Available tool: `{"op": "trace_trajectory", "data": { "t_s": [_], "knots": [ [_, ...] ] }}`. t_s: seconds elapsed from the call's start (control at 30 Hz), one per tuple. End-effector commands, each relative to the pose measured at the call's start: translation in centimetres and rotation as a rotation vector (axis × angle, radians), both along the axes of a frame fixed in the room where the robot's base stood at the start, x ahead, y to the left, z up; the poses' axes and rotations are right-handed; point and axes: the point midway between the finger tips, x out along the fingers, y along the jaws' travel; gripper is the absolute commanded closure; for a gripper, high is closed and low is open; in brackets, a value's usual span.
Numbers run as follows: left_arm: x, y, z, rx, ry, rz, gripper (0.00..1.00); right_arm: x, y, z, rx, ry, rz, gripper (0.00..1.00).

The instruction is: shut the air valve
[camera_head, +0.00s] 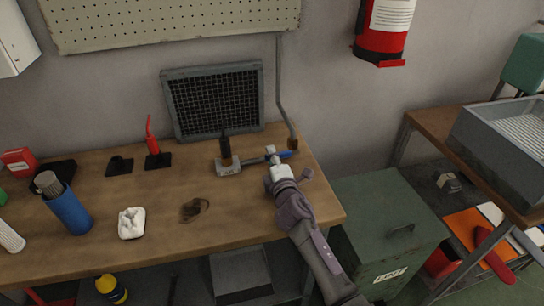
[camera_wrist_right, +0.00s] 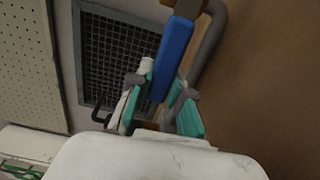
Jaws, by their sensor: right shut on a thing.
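The air valve is a small brass-brown body (camera_head: 293,143) at the foot of a grey pipe, at the back right of the wooden bench. Its blue lever (camera_head: 287,155) sticks out just in front of it. In the right wrist view the blue lever (camera_wrist_right: 176,55) runs down from the brass body (camera_wrist_right: 186,8) to between the teal finger pads. My right gripper (camera_head: 279,164) is at the lever, and its fingers (camera_wrist_right: 165,98) are shut on it. The lever's lower end is hidden between the fingers. My left gripper is not in view.
A metal block with a black-handled stem (camera_head: 228,163) lies left of the gripper, with a grey rod reaching towards it. A dark grille (camera_head: 214,100) leans on the wall behind. A green bin (camera_head: 385,210) stands right of the bench. The bench's front right is clear.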

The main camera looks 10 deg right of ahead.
Motion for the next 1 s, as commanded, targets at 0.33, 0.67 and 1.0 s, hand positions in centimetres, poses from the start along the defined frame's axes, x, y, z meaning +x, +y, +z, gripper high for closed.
{"op": "trace_trajectory", "data": {
  "t_s": [0.33,0.67,1.0],
  "knots": [
    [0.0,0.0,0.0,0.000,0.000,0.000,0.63,-0.1,0.0,-0.2,-0.013,0.003,0.000,1.00],
    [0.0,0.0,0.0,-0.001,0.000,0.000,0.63,0.0,0.0,-0.2,-0.010,0.002,0.000,0.54],
    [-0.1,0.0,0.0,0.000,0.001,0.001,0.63,-1.4,-0.1,-0.2,-0.009,0.001,0.000,0.54]
  ]
}}
